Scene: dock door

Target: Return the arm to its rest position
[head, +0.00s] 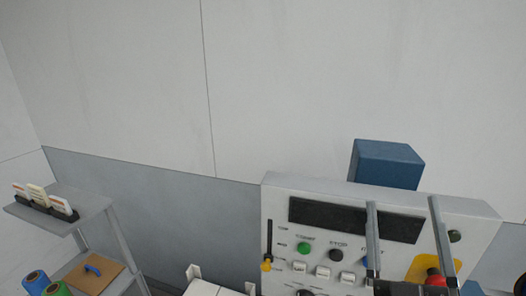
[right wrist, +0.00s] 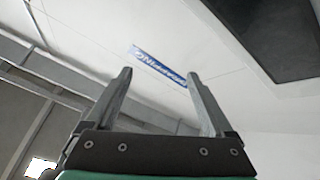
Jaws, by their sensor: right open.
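My right gripper (head: 408,222) is in front of the right part of a white control panel (head: 482,222) in the head view. Its two long grey fingers point up and stand apart, with nothing between them. In the right wrist view the same gripper (right wrist: 158,85) is open and empty, with a white wall and a blue sign (right wrist: 158,66) beyond the fingertips. My left gripper is in neither view.
The panel has a dark display (head: 340,217), a green button (head: 304,249), a yellow-handled lever (head: 267,264) and a red knob (head: 434,277). A blue box (head: 387,164) is behind its top. A grey shelf (head: 90,207) with spools stands at left.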

